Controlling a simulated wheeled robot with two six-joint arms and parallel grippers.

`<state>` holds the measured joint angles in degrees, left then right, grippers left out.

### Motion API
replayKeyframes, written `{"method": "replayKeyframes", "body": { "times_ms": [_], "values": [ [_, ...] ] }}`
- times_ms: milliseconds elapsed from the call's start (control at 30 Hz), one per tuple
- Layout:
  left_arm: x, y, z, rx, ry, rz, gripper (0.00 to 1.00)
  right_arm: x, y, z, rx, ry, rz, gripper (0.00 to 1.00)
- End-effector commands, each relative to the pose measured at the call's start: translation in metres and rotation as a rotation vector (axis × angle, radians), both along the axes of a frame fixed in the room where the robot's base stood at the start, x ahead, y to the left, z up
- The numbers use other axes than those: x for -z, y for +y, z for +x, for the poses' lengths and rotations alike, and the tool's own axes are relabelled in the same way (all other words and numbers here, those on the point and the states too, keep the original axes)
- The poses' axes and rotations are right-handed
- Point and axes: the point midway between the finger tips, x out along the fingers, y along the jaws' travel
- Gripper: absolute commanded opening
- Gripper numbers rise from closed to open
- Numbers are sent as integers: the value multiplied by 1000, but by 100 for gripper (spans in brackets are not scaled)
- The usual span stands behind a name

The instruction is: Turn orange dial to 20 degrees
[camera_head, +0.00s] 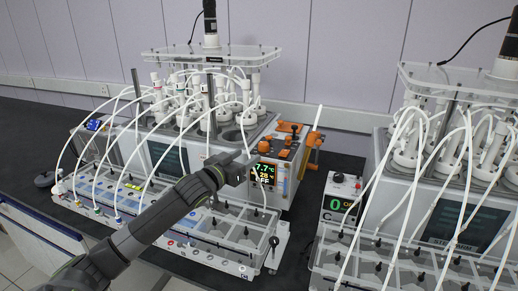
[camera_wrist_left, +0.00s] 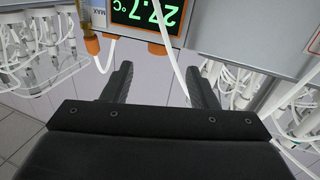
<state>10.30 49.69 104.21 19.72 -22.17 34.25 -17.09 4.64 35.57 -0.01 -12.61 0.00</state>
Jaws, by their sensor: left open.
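An orange knob (camera_head: 264,146) shows on the white and grey heater unit (camera_head: 283,192), beside my left gripper; I cannot tell for sure if it is the dial. The unit's display (camera_head: 265,170) has green and yellow digits. My left gripper (camera_head: 246,163) is open in front of the unit and covers part of it. In the left wrist view its two fingers (camera_wrist_left: 160,85) are apart with nothing gripped. That view shows the display (camera_wrist_left: 146,13) upside down, with orange parts (camera_wrist_left: 156,48) below it. My right gripper is not in view.
A left reactor bath (camera_head: 170,150) with white tubes and a clear-topped rack (camera_head: 225,230) stand close around my arm. A second reactor (camera_head: 450,190) and a small display box (camera_head: 341,205) reading 0 stand to the right. A thin white tube hangs near the fingers.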

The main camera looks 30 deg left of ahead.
Motion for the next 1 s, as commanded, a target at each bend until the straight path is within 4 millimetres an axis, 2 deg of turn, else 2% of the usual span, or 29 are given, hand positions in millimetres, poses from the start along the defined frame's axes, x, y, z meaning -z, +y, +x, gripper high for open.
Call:
{"method": "replayKeyframes", "body": {
  "times_ms": [300, 500, 900, 1000],
  "values": [
    [-1, -4, 49, 2, -1, -4, 53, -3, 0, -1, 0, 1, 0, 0],
    [0, -3, 68, 0, 0, -2, 53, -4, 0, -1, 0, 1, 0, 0],
    [0, -4, 74, 1, 1, 1, 53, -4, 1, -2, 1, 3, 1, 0],
    [0, -4, 74, 1, 0, 1, 41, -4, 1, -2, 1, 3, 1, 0]
  ]
}}
